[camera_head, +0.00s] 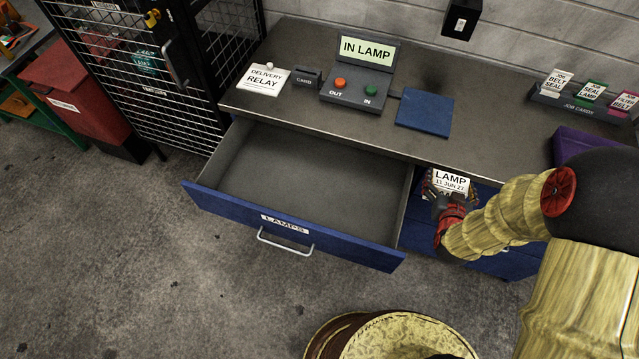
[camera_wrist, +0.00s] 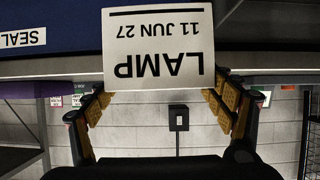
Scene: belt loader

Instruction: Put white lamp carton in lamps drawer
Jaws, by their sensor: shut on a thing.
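The white lamp carton (camera_head: 451,181) reads "LAMP 11 JUN 27". My gripper (camera_head: 440,200) is shut on it, in front of the bench just right of the open drawer. In the wrist view the carton (camera_wrist: 158,50) shows upside down between the two fingers of my gripper (camera_wrist: 160,100). The lamps drawer (camera_head: 300,180), blue with a "LAMPS" label and a metal handle, is pulled well out. Its visible floor is bare. The carton is outside the drawer, beyond its right side wall.
The bench top (camera_head: 300,60) overhangs the drawer's back. On it are a control box (camera_head: 356,88) under an "IN LAMP" display (camera_head: 368,50), a blue pad (camera_head: 424,112), a delivery card (camera_head: 263,79) and a job card rack (camera_head: 580,100). A wire cage (camera_head: 190,70) stands left.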

